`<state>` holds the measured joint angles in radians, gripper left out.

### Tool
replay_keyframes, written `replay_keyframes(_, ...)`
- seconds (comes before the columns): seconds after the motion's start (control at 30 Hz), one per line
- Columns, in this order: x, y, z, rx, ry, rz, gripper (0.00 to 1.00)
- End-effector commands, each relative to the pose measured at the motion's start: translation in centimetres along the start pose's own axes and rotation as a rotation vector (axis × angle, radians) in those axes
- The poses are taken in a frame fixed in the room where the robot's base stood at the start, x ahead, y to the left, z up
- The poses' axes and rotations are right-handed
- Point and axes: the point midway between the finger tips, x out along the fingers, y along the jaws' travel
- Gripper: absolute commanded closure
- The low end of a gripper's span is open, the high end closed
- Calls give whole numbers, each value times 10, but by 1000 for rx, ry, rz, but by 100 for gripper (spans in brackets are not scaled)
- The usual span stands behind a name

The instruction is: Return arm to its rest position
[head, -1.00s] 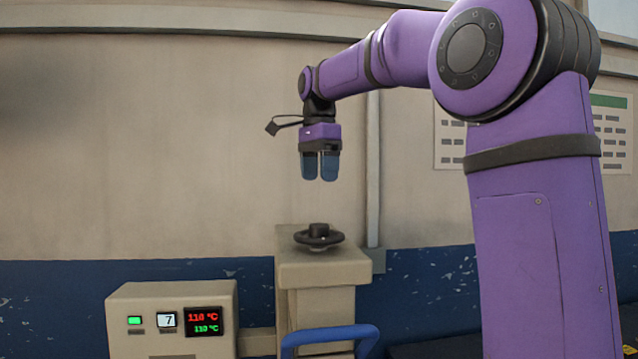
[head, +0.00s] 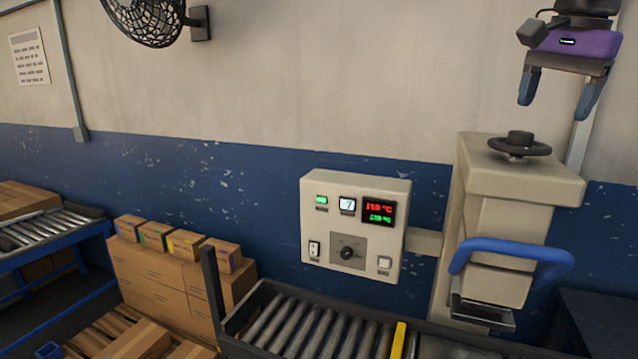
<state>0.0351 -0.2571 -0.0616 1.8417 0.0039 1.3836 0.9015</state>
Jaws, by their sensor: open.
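My gripper (head: 557,92) is at the upper right of the head view. It is open and empty, with its two blue fingers pointing down and spread apart. It hangs in the air above a black handwheel (head: 519,145) on top of a beige machine column (head: 520,185), with a gap between them. Most of my arm is outside the picture.
A control box (head: 355,228) with red and green readouts stands left of the column. A blue bar handle (head: 512,250) juts from the column's front. A roller conveyor (head: 310,325) lies below. Cartons (head: 150,275) are stacked at left, and a fan (head: 148,18) hangs on the wall.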

Motion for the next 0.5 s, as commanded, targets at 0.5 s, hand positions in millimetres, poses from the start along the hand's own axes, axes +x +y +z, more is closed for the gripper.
replay_keyframes(0.5,97,115,116,-814,204,-136,29)
